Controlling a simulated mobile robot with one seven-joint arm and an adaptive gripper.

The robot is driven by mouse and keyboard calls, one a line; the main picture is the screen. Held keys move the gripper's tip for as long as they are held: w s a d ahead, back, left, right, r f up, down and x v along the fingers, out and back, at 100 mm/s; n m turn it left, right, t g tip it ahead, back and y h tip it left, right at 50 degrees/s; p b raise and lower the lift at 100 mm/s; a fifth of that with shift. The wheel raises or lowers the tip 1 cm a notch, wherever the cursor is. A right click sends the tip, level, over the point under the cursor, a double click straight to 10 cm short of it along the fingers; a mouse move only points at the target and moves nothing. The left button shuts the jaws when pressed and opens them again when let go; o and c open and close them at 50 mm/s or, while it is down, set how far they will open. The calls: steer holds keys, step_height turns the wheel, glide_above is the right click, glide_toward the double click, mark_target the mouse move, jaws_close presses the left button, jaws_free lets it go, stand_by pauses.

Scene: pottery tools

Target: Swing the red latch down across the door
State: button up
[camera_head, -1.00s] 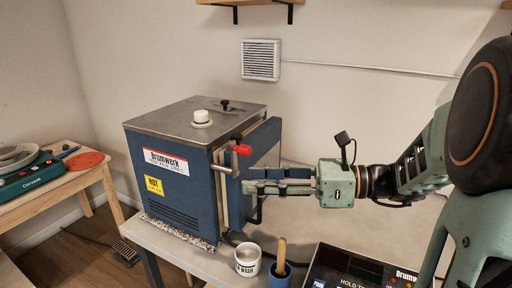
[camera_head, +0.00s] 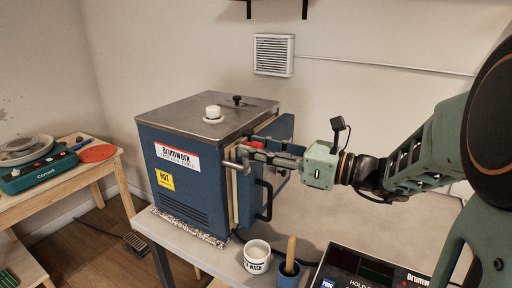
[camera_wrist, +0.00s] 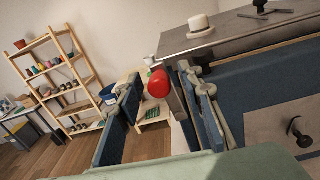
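The kiln (camera_head: 190,150) is a blue box with a grey metal top. Its door (camera_head: 250,200) is on the right side with a dark handle (camera_head: 266,200); I cannot tell whether it is fully closed. The red latch knob (camera_head: 257,145) is high at the door side, partly hidden by my fingers, with a metal rod (camera_head: 232,165) near it. My gripper (camera_head: 262,154) is at the knob's height. In the wrist view the red knob (camera_wrist: 158,84) appears between my two spread fingers (camera_wrist: 165,112), nearer the right one. Contact cannot be told.
A white cup (camera_head: 257,258) and a blue pot with a wooden handle (camera_head: 288,270) stand below my gripper. A control box (camera_head: 365,270) is at the front right. A white knob (camera_head: 212,112) sits on the kiln top. Shelves (camera_wrist: 60,85) stand farther off.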

steer(key=shift+w+a, duration=0.1)
steer(key=shift+a, duration=0.05)
steer(key=shift+c, duration=0.4)
jaws_close()
